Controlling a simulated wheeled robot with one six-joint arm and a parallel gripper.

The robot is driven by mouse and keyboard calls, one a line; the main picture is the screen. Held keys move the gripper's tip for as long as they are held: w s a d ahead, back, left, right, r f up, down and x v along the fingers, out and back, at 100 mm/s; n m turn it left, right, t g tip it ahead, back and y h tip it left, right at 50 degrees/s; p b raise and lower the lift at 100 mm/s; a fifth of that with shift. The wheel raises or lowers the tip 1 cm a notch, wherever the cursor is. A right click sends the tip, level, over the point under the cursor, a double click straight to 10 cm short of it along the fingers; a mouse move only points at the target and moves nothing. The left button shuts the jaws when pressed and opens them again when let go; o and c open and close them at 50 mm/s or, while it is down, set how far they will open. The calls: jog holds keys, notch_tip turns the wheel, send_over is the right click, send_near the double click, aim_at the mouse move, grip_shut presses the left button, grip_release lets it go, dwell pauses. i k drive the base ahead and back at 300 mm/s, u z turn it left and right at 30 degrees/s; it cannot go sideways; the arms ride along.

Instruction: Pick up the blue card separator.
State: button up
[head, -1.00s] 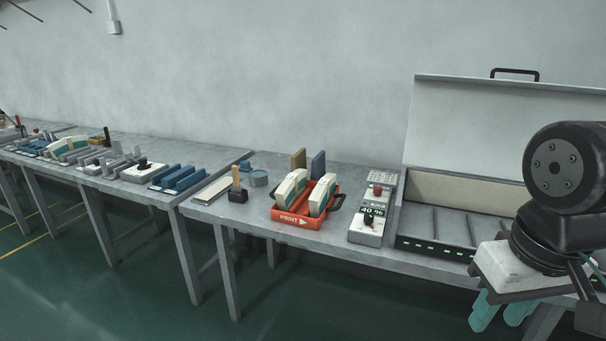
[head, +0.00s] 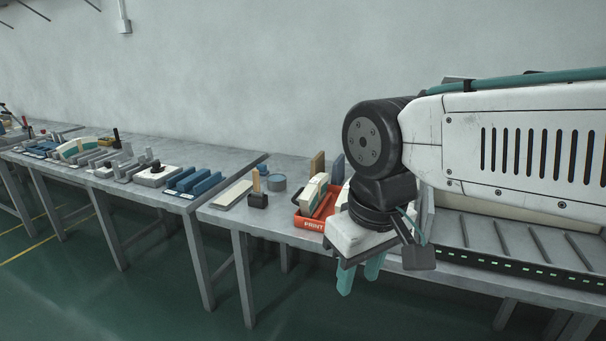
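An upright blue panel (head: 338,171), which looks like the blue card separator, stands on the table behind the orange tray. It is next to a tan upright panel (head: 317,166). My arm hides part of the blue panel. My gripper (head: 360,276) points down with two teal fingers set apart and nothing seen between them. It appears in front of the table's front edge, below and to the right of the orange tray in the picture, apart from the blue panel.
The orange tray (head: 308,223) holds white curved pieces and is partly hidden by my gripper. A black block with a wooden piece (head: 257,199), a round tin (head: 277,183) and a pale slab (head: 233,194) stand left of it.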

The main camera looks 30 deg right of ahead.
aim_at(338, 173)
jog(key=i, duration=0.65)
jog(key=z, duration=0.9)
jog(key=i, duration=0.45)
jog(key=z, duration=0.5)
